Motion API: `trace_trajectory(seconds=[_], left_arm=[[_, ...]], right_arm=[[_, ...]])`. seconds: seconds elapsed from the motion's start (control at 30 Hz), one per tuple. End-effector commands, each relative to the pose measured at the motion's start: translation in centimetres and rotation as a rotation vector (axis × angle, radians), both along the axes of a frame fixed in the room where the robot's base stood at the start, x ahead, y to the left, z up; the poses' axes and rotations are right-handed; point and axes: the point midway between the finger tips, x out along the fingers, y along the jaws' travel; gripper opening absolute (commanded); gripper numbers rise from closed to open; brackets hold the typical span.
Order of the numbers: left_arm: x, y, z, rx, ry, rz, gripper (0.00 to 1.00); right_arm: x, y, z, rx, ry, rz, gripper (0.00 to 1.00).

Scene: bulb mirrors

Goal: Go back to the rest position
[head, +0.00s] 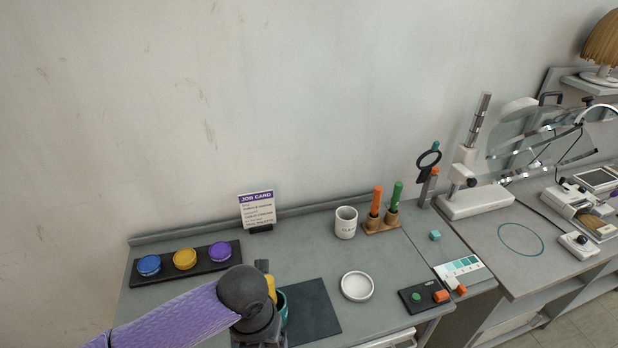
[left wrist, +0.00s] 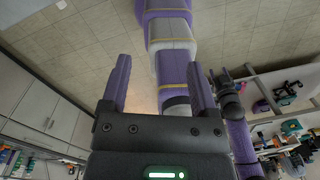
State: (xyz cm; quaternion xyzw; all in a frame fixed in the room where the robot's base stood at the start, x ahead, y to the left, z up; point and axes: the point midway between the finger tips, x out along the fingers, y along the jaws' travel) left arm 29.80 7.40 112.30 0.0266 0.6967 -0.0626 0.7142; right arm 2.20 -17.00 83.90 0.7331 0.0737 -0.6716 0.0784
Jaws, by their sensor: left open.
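My left arm, purple with a dark joint, comes in from the lower left in the head view and reaches over the front of the workbench (head: 215,322). Its gripper is not clearly visible there. In the left wrist view my left gripper (left wrist: 157,66) is open, its two purple fingers apart with nothing held between them. Purple and white links of my own body show beyond the fingers, with tiled floor around them.
A white dish (head: 357,286), a white mug (head: 346,222) and a job card (head: 257,211) stand further back.

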Motion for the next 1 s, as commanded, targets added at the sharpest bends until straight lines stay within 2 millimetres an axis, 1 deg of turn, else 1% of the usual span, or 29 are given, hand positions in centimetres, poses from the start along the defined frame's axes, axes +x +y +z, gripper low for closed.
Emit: trace_trajectory(seconds=[0.17, 0.27, 0.37, 0.43, 0.57, 0.6, 0.67, 0.7, 0.77, 0.8, 0.87, 0.9, 0.97, 1.0], left_arm=[[-1.4, -1.8, -0.2, -0.074, 0.000, 0.195, 0.77], [-2.3, -2.8, -0.2, -0.128, 0.006, 0.353, 0.77], [-3.3, -3.8, 0.0, -0.196, 0.021, 0.570, 0.77], [-4.0, -4.4, 0.2, -0.249, 0.040, 0.758, 0.77], [-5.3, -4.4, 0.6, -0.339, 0.089, 1.162, 0.77], [-5.6, -4.1, 0.7, -0.364, 0.106, 1.298, 0.77], [-6.2, -3.5, 0.8, -0.397, 0.132, 1.511, 0.77], [-6.6, -2.9, 0.8, -0.415, 0.148, 1.658, 0.77], [-7.2, -1.8, 0.9, -0.438, 0.169, 1.882, 0.77], [-7.7, -0.9, 0.9, -0.450, 0.179, 2.033, 0.77], [-8.6, 0.7, 0.8, -0.466, 0.186, 2.256, 0.77], [-9.2, 1.8, 0.8, -0.473, 0.185, 2.404, 0.77], [-10.3, 3.5, 0.8, -0.483, 0.173, 2.620, 0.77], [-11.1, 4.7, 0.8, -0.490, 0.155, 2.760, 0.77]], right_arm=[[0.7, 0.0, 0.0, 0.001, -0.013, 0.000, 0.59], [0.8, 0.0, 0.0, 0.001, -0.015, 0.000, 0.59], [0.5, 0.0, 0.0, 0.000, -0.010, 0.000, 0.59], [0.3, 0.0, 0.0, 0.001, -0.007, 0.000, 0.59], [0.3, 0.0, 0.0, 0.000, -0.006, 0.000, 0.59], [0.3, 0.0, 0.0, 0.000, -0.006, 0.000, 0.59], [0.3, 0.0, 0.0, 0.000, -0.006, 0.000, 0.59], [0.3, 0.0, 0.0, 0.000, -0.006, 0.000, 0.59], [0.3, 0.0, 0.0, 0.000, -0.005, 0.000, 0.59], [0.3, 0.0, 0.0, 0.000, -0.005, 0.000, 0.59], [0.3, 0.0, 0.0, 0.000, -0.005, 0.000, 0.59], [0.3, 0.0, 0.0, 0.000, -0.005, 0.000, 0.59], [0.3, 0.0, 0.0, 0.000, -0.005, 0.000, 0.59], [0.3, 0.0, 0.0, 0.000, -0.005, 0.000, 0.59]])
